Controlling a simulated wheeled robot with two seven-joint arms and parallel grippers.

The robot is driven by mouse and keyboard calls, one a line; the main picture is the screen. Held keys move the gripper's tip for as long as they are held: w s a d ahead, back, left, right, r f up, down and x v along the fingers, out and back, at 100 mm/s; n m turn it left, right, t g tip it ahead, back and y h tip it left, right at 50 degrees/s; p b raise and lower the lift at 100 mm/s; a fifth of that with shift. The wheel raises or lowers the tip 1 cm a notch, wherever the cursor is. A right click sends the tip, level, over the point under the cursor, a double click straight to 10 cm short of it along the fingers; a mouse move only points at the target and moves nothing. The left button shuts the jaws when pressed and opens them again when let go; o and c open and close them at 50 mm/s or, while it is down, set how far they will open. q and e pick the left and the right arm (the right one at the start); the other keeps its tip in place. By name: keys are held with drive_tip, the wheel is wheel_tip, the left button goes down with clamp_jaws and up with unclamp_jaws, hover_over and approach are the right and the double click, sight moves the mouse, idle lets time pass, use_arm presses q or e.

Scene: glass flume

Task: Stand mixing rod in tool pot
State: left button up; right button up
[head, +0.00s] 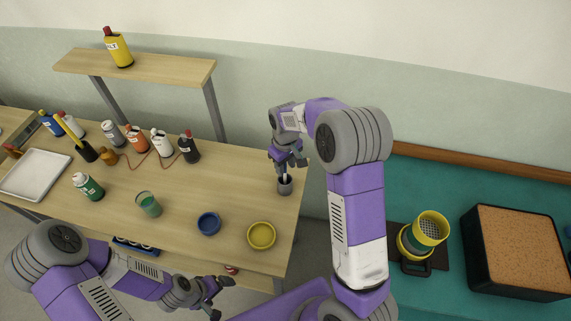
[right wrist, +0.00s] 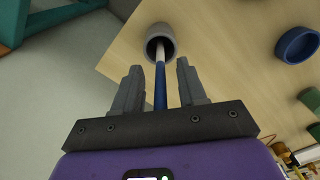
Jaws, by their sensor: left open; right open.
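The grey tool pot (head: 285,187) stands near the right end of the wooden table. In the right wrist view, the mixing rod (right wrist: 160,92), white at its lower end and blue above, has its white end inside the mouth of the pot (right wrist: 151,33). My right gripper (head: 291,168) is above the pot. In the right wrist view its fingers (right wrist: 159,70) are open, one on each side of the rod, with gaps showing. My left gripper (head: 222,297) is open and empty by the table's front edge, away from the pot.
A yellow bowl (head: 261,236) and a blue bowl (head: 209,223) stand in front of the pot. A glass of green liquid (head: 148,204) and several bottles are further left. A yellow sieve (head: 430,228) and a black-rimmed tray (head: 472,249) are on the teal bench at right.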

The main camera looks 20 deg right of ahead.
wheel_tip(320, 180, up, 8)
drive_tip(key=shift+f+p, duration=0.2)
drive_tip(key=shift+p, duration=0.1)
idle(0.7)
